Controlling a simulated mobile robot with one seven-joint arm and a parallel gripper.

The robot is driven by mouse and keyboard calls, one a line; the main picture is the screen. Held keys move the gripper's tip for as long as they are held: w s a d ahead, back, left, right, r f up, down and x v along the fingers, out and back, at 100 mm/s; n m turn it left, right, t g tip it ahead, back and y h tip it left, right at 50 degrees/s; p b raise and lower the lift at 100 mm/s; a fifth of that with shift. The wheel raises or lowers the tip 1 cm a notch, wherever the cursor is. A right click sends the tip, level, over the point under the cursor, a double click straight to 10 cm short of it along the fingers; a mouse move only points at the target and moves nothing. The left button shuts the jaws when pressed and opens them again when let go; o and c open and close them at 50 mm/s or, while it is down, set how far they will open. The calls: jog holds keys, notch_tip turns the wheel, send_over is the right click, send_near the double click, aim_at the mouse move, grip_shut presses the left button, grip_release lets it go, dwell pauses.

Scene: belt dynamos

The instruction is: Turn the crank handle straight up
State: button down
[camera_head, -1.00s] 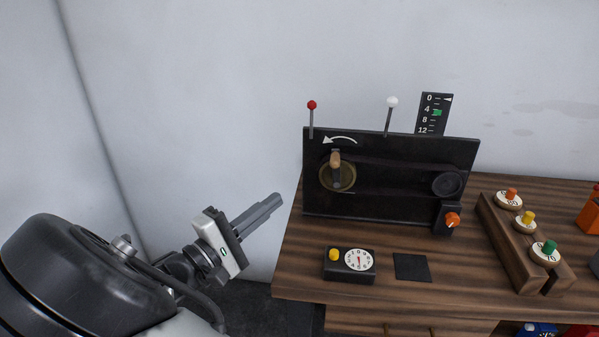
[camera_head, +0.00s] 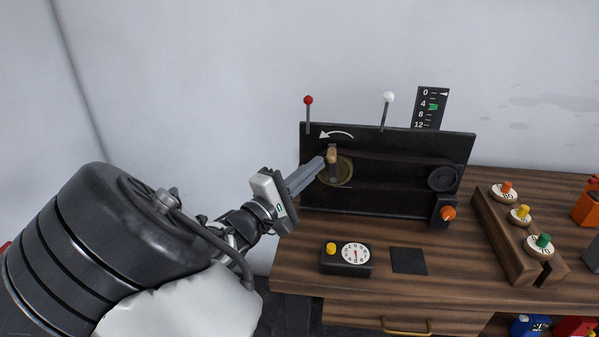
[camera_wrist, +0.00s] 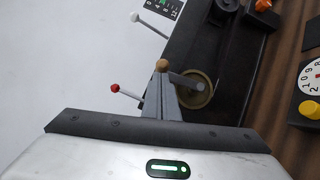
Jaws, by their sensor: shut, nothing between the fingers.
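The crank handle (camera_head: 332,154) is a tan wooden knob on a dark arm, on a brass disc (camera_head: 343,172) at the left of the black upright panel (camera_head: 390,199). The arm points up from the disc's middle, with the knob near the top. My gripper (camera_head: 324,163) is shut, with its fingertips right beside the knob on its left. In the wrist view the knob (camera_wrist: 162,65) shows just beyond the fingertips (camera_wrist: 160,80). I cannot tell whether they touch. A white curved arrow (camera_head: 336,135) above the disc points left.
A red-tipped lever (camera_head: 308,101) and a white-tipped lever (camera_head: 388,98) stand along the panel top. A belt runs to a dark pulley (camera_head: 444,179). An orange knob (camera_head: 448,213), a dial box (camera_head: 346,258) and a wooden weight rack (camera_head: 512,235) are to the right or in front.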

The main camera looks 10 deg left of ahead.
jog(key=shift+d, duration=0.1)
jog(key=shift+d+r+m, duration=0.35)
jog(key=shift+d+m, duration=0.15)
jog(key=shift+d, duration=0.3)
jog(key=shift+w, duration=0.1)
